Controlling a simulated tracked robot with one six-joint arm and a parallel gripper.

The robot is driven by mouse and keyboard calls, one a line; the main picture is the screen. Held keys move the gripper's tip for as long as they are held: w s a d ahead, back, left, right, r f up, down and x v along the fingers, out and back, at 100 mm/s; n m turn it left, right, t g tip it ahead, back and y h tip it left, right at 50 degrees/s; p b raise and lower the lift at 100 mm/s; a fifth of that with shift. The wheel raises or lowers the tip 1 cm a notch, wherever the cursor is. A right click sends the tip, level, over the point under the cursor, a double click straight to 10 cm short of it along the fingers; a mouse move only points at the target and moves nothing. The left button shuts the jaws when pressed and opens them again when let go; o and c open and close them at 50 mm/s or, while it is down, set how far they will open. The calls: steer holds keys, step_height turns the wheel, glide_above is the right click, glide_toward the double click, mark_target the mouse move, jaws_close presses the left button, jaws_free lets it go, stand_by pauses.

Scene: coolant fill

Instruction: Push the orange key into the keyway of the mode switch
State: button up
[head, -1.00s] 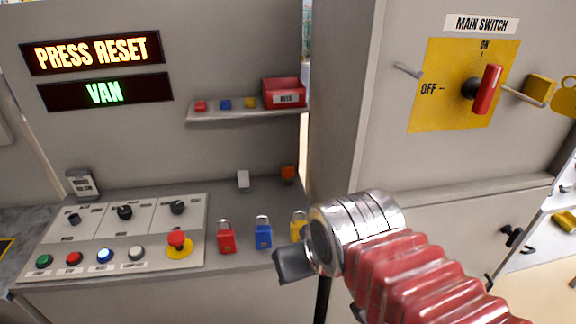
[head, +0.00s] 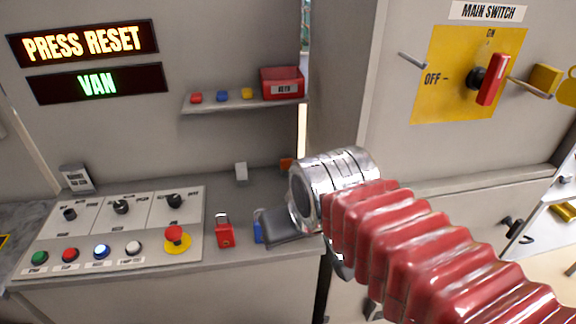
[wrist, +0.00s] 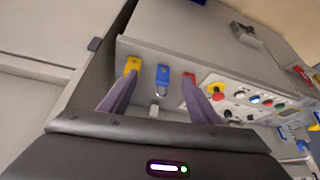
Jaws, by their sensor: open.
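A small orange piece (head: 286,163), perhaps the orange key, stands at the back right of the console in the head view, partly covered by my arm. The console panel has three dark rotary switches: left (head: 69,214), middle (head: 121,207) and right (head: 175,201). Their labels are too small to tell which is the mode switch, and no keyway can be made out. My gripper (head: 285,228) is over the console's front right, in front of the blue padlock (head: 258,231). In the wrist view its two fingers (wrist: 160,85) are apart with nothing held between them.
A red padlock (head: 225,232) and a yellow padlock (wrist: 132,65) stand beside the blue one. A yellow-based red stop button (head: 177,240) and several push buttons are on the panel. A shelf (head: 235,108) with a red box (head: 282,83) hangs above. The main switch cabinet (head: 350,90) bounds the right.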

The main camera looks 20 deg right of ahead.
steer(key=w+d+r+m, duration=0.1)
steer(key=w+d, duration=0.1)
steer(key=w, duration=0.6)
steer(key=w+d+r, duration=0.1)
steer(key=w+d, duration=0.2)
steer(key=w, duration=0.6)
steer(key=m+h, duration=0.1)
glide_toward(287, 161)
steer(key=shift+v, duration=1.1)
steer(key=shift+a, duration=0.2)
steer(key=shift+x, duration=4.35)
steer(key=shift+d+f, duration=0.1)
steer(key=shift+x, duration=2.55)
steer(key=shift+d, duration=0.15)
steer(key=c, duration=1.1)
